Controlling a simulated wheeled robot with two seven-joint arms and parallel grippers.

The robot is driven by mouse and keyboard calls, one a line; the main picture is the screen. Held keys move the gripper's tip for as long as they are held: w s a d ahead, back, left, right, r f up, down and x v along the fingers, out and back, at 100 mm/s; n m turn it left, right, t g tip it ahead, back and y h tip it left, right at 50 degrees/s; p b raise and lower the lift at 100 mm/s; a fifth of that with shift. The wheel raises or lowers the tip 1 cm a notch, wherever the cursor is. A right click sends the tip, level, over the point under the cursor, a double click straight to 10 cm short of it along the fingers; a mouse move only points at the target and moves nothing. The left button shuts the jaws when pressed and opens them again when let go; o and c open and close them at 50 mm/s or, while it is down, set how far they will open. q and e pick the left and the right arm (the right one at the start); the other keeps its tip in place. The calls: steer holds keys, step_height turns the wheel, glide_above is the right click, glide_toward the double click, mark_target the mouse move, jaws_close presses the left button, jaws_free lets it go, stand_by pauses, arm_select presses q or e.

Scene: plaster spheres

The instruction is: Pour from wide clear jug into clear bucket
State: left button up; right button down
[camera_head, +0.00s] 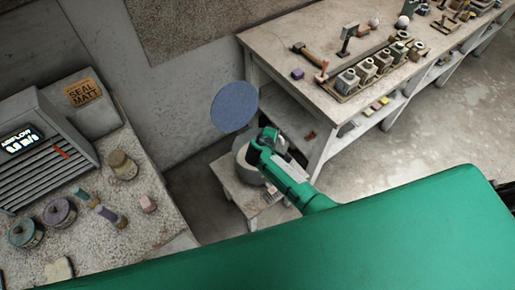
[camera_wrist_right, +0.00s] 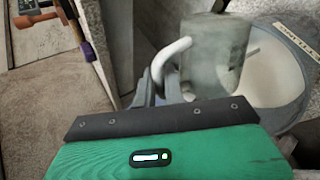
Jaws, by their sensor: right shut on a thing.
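The wide clear jug (camera_wrist_right: 222,58) with its pale handle (camera_wrist_right: 168,58) is in the right wrist view, in front of my right gripper (camera_wrist_right: 168,92). That gripper is shut on the jug. The clear bucket (camera_wrist_right: 275,75), with a pale inside and a grey rim, is behind and to the right of the jug, partly covered by it. In the head view my right gripper (camera_head: 262,146) is over a round pale vessel, apparently the bucket (camera_head: 243,168). The jug cannot be made out clearly there. I cannot tell whether anything is flowing. My left gripper is out of view.
The vessel stands on a low stand (camera_head: 232,187) between two benches. A flat blue disc (camera_head: 234,107) shows above it. The left counter (camera_head: 160,205) holds several jars. Open floor lies at right.

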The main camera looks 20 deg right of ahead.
steer(key=shift+w+a, duration=0.1)
steer(key=shift+w, duration=0.05)
stand_by(0.5)
steer(key=shift+w+a+r+n+g+h, duration=0.1)
steer(key=shift+w+a+n+g+h, duration=0.2)
steer(key=shift+a, duration=0.05)
steer(key=shift+w+a, duration=0.1)
stand_by(0.5)
steer(key=shift+w+a+n+h+b, duration=0.3)
steer(key=shift+a+b, duration=0.05)
steer(key=shift+b, duration=0.05)
stand_by(0.3)
